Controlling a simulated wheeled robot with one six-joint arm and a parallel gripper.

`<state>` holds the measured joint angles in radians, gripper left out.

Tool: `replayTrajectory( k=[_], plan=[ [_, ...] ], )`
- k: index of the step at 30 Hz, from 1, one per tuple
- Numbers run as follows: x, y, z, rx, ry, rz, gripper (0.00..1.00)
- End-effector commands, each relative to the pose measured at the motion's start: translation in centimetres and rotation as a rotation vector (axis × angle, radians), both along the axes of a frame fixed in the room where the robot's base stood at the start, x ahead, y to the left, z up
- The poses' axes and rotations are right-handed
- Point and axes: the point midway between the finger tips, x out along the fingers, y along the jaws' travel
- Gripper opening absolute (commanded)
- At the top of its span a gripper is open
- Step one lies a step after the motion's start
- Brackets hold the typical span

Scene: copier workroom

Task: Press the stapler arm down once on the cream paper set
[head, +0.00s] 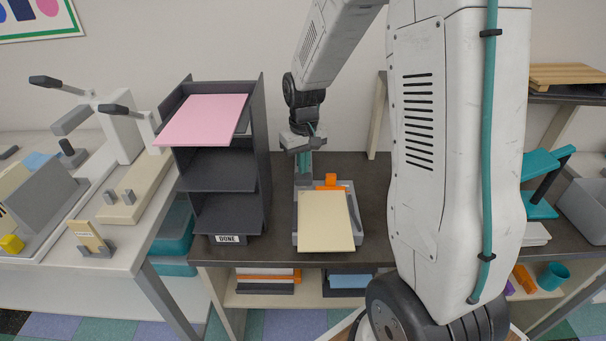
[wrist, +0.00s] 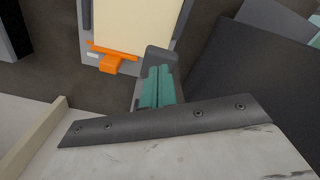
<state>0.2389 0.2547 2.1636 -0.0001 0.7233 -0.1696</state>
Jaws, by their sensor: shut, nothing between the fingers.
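The cream paper set (head: 325,222) lies flat in a grey tray (head: 350,193), with an orange piece (head: 328,181) at its back edge. The cream paper (wrist: 138,22) and the orange piece (wrist: 110,60) also show in the wrist view. My gripper (head: 303,181) points down at the back left of the tray, its teal fingers together and empty. In the wrist view, my gripper (wrist: 160,75) is over a dark grey block (wrist: 160,56) beside the tray, which looks like the stapler arm. I cannot tell whether the fingertips touch it.
A dark shelf rack (head: 218,160) with pink paper (head: 203,118) on top and a DONE label stands left of the tray. A white table (head: 110,255) with a levered device is further left. Teal stands (head: 543,180) and a grey bin (head: 585,205) are at right.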

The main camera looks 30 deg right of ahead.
Motion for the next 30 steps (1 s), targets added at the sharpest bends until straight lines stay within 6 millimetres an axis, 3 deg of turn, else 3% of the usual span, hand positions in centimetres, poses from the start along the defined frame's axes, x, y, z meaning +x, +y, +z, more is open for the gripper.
replayTrajectory(
  k=[11, 30],
  plan=[
    [0.0, 0.0, 0.1, 0.0, -0.001, 0.0, 0.0],
    [0.0, 0.0, 5.8, 0.0, -0.001, 0.0, 0.0]
  ],
)
